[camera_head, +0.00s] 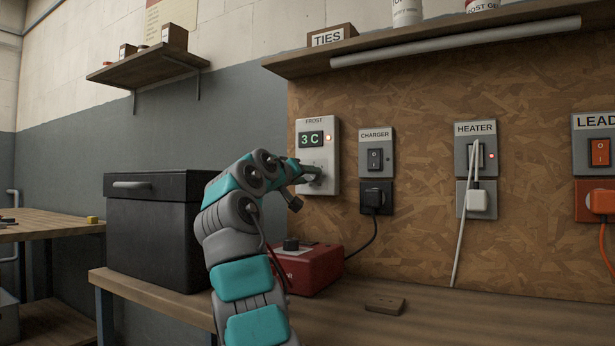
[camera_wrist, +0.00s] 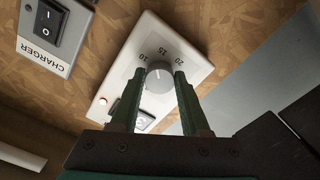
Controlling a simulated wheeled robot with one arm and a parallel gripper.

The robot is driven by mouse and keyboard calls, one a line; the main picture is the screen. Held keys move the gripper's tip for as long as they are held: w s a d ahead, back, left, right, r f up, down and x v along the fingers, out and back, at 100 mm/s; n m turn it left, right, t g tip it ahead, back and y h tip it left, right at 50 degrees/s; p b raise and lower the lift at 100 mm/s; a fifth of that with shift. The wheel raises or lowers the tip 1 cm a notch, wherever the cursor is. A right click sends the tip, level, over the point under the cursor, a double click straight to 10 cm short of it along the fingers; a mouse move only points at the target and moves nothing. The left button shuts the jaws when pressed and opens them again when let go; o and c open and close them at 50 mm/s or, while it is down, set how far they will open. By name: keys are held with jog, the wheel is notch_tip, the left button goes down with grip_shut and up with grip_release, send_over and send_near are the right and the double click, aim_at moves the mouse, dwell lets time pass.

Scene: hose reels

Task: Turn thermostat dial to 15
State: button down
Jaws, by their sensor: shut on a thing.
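The thermostat (camera_head: 334,160) is a pale box labelled FROST on the chipboard wall, left of the CHARGER switch. Its display (camera_head: 310,139) reads 3 C, and a small lamp beside it glows. In the wrist view, the thermostat (camera_wrist: 193,60) appears turned over. Its round grey dial (camera_wrist: 158,80) has the numbers 10, 15 and 20 around it. I cannot clearly read the dial's pointer. My gripper (camera_wrist: 159,74) is shut on the dial, one finger on each side. In the head view, my gripper (camera_head: 312,174) hides the dial.
Right of the thermostat are CHARGER (camera_head: 376,150), HEATER (camera_head: 475,155) and LEAD (camera_head: 599,152) switches with plugs and cords. A red box (camera_head: 312,272) stands on the bench below my wrist. A black case (camera_head: 155,240) stands left of my arm. A shelf (camera_head: 430,45) hangs above.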

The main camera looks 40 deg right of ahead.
jog(key=shift+w+f+m+p, duration=0.1)
jog(key=shift+m+p, duration=0.25)
jog(key=shift+m, duration=1.15)
jog(key=shift+c, duration=1.9)
grip_release()
jog(key=shift+a, duration=0.1)
jog(key=b+v, duration=0.2)
jog(key=v, duration=0.5)
jog(key=shift+a, duration=0.3)
